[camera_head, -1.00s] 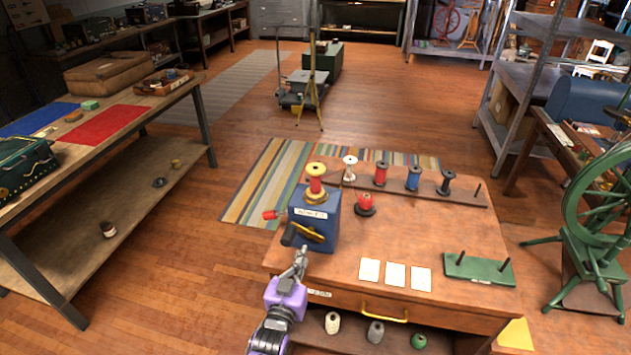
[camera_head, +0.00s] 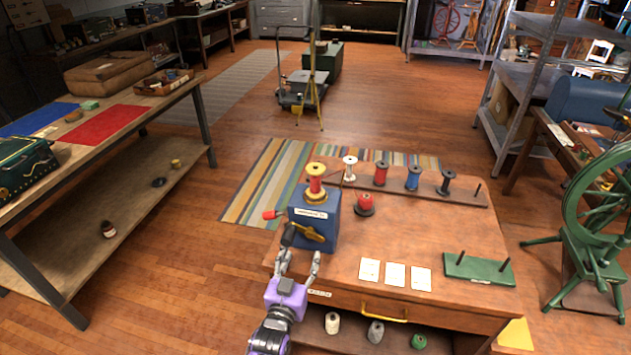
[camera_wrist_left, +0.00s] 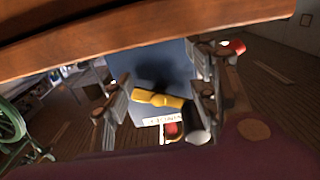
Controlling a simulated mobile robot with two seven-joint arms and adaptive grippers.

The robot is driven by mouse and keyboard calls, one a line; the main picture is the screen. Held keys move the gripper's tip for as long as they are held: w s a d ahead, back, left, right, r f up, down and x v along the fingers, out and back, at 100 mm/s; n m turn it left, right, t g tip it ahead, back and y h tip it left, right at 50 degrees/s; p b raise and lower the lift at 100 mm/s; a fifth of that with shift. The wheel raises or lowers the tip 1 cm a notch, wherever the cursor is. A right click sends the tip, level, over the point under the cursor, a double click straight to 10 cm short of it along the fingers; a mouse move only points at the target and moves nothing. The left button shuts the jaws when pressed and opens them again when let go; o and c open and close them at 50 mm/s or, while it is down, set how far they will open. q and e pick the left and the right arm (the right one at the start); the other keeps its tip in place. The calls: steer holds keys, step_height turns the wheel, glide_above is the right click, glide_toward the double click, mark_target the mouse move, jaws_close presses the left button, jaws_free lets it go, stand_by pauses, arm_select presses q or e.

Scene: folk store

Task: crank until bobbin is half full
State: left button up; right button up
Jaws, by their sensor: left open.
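The blue winder box (camera_head: 314,222) stands at the left end of the wooden table. A yellow bobbin (camera_head: 316,180) with red thread sits upright on top of it. On its front is a brass crank arm (camera_head: 308,232) with a dark handle (camera_head: 289,234) at its left end. The crank arm (camera_wrist_left: 158,98) and handle (camera_wrist_left: 196,125) also show in the left wrist view. My left gripper (camera_head: 299,262) is open and empty in front of the box, just below the crank, its fingers spread. In the wrist view the handle is close to the right finger; I cannot tell whether they touch. My right gripper is not in view.
A rack (camera_head: 462,196) with several spools is at the table's back. Paper cards (camera_head: 396,274) and a green peg stand (camera_head: 479,269) lie at the front right. A green spinning wheel (camera_head: 590,240) stands right of the table.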

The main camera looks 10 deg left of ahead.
arm_select(q)
steer(key=shift+s+a+r+p, duration=0.15)
steer(key=shift+s+p, duration=0.25)
steer(key=shift+s, duration=1.85)
steer(key=s, duration=0.4)
steer(key=shift+s, duration=0.3)
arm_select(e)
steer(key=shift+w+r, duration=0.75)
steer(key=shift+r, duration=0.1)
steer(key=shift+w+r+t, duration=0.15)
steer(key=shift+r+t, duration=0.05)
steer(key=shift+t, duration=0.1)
